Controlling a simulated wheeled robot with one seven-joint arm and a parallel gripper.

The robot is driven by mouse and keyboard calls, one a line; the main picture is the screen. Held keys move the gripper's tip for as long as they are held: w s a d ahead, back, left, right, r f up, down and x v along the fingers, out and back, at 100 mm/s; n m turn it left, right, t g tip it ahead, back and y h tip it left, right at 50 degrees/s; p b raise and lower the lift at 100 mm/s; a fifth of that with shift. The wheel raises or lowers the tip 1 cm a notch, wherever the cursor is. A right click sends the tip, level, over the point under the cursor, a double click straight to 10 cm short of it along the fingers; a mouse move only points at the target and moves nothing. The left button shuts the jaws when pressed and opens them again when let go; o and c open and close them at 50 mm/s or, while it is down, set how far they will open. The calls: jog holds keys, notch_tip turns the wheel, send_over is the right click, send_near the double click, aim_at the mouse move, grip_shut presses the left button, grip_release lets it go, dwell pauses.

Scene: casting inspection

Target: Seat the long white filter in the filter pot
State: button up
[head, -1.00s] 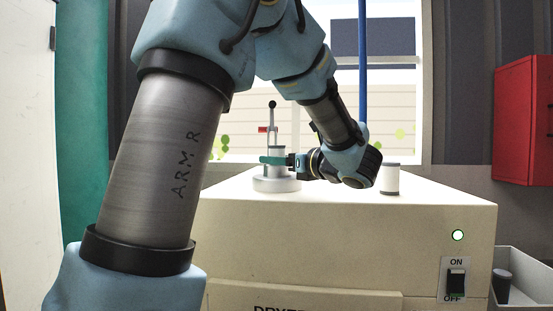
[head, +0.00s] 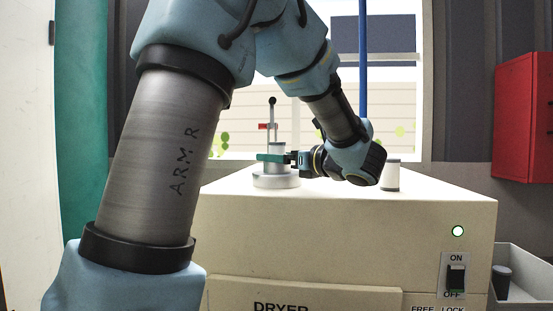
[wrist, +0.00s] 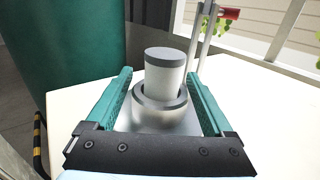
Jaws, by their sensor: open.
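A white filter with a grey cap (wrist: 165,74) stands upright in the round metal filter pot (wrist: 160,118) in the wrist view. Its lower end is inside the pot's ring and hidden, so I cannot tell how deep it sits. My gripper (wrist: 160,80) is open, with one teal finger on each side of the filter and pot, and gaps show beside the filter. In the head view my gripper (head: 272,157) reaches in from the right at the pot (head: 276,181). A second white filter with a grey cap (head: 391,176) stands on the dryer top, right of my wrist.
The pale dryer (head: 330,225) carries the pot and the second filter. A lever post with a red part (head: 264,127) rises behind the pot. A tray with a dark cylinder (head: 501,282) is at lower right. A green drum (wrist: 65,50) stands left in the wrist view.

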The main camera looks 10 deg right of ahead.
jog(key=b+v, duration=0.2)
jog(key=v, duration=0.7)
jog(key=shift+d+f+b, duration=0.1)
jog(key=shift+d+b, duration=0.1)
jog(key=shift+b, duration=0.15)
jog(key=shift+s+d, duration=0.25)
jog(key=shift+s, duration=0.15)
